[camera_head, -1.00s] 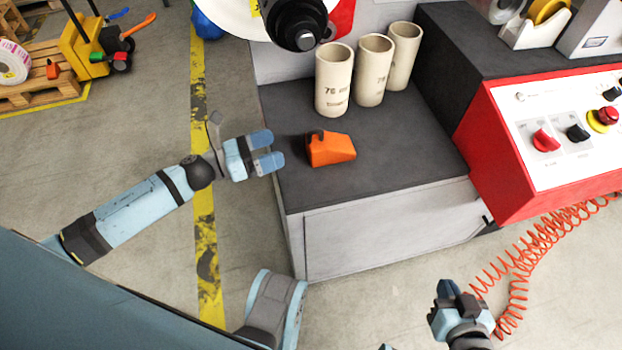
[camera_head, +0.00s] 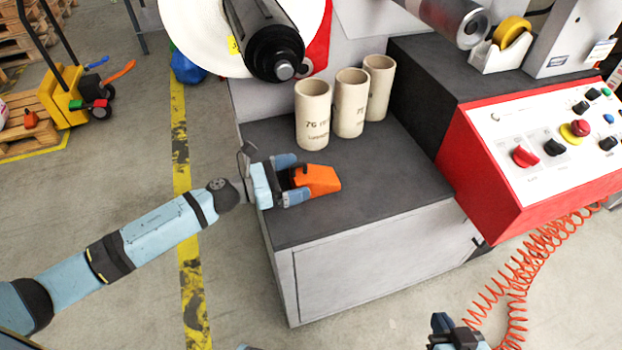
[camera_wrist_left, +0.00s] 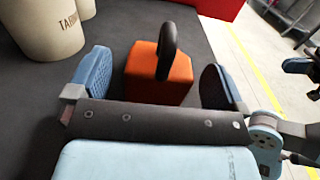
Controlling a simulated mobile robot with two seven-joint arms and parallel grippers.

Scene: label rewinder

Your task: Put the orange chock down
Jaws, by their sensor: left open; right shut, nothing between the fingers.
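The orange chock (camera_head: 319,180) rests on the dark top of the machine's low cabinet (camera_head: 370,205). My left gripper (camera_head: 293,181) is open, with its fingers on either side of the chock's near end. In the left wrist view the chock (camera_wrist_left: 160,80) with its dark loop handle stands between the two blue finger pads, with a gap on each side. My right gripper (camera_head: 442,322) is shut and empty at the bottom edge of the head view, apart from the cabinet; its fingertips are small there.
Several cardboard tubes, one of them here (camera_head: 313,115), stand behind the chock on the cabinet top. A red-sided control panel (camera_head: 545,140) rises at the right. A coiled orange hose (camera_head: 520,290) hangs below it. The cabinet top right of the chock is clear.

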